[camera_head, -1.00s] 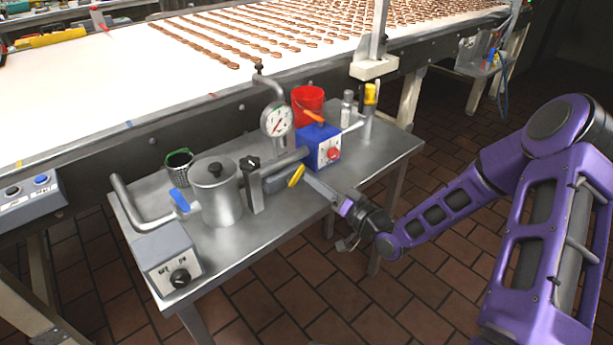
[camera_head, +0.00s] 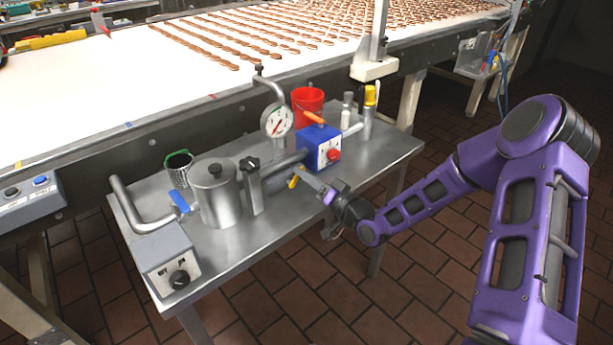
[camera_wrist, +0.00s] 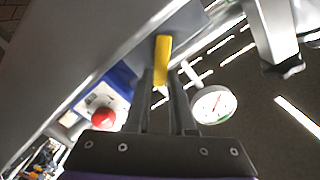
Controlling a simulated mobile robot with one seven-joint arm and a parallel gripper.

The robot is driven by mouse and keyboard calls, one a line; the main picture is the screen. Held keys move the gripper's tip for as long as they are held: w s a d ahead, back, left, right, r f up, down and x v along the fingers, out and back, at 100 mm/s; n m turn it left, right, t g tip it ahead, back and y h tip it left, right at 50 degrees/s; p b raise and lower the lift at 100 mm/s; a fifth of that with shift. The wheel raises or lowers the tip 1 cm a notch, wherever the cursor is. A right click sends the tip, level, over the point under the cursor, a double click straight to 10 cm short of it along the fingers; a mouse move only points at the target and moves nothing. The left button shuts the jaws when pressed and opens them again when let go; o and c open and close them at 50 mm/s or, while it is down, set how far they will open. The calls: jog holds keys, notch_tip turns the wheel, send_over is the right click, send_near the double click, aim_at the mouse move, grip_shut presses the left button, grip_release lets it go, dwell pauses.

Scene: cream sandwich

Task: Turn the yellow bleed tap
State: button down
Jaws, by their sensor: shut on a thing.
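The yellow bleed tap (camera_head: 293,182) is a small yellow lever on the grey pipework near the front edge of the steel table. My gripper (camera_head: 301,173) reaches it from the right, and its fingers cover part of the lever in the head view. In the wrist view the yellow lever (camera_wrist: 163,50) stands between the two dark fingers of my gripper (camera_wrist: 166,88). The fingers are shut on it. The lever's pivot is hard to make out.
A round dial gauge (camera_head: 277,120) stands behind the tap. A blue box with a red knob (camera_head: 320,147) is close to my gripper's far side. A steel pot (camera_head: 216,195), a control box (camera_head: 167,258) and a red bucket (camera_head: 308,103) are on the table. The floor in front is clear.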

dwell(0.4)
jog(key=m, duration=0.3)
jog(key=f+m, duration=0.1)
jog(key=shift+w+d+f, duration=0.1)
jog(key=shift+w+d, duration=0.2)
jog(key=shift+d, duration=0.05)
jog(key=shift+w+f+m, duration=0.1)
jog(key=shift+f+m, duration=0.2)
jog(key=shift+m, duration=0.65)
jog(key=shift+f+m, duration=0.25)
jog(key=shift+m, duration=0.7)
jog(key=c, duration=0.8)
grip_release()
jog(key=shift+d, duration=0.1)
jog(key=shift+o, duration=0.2)
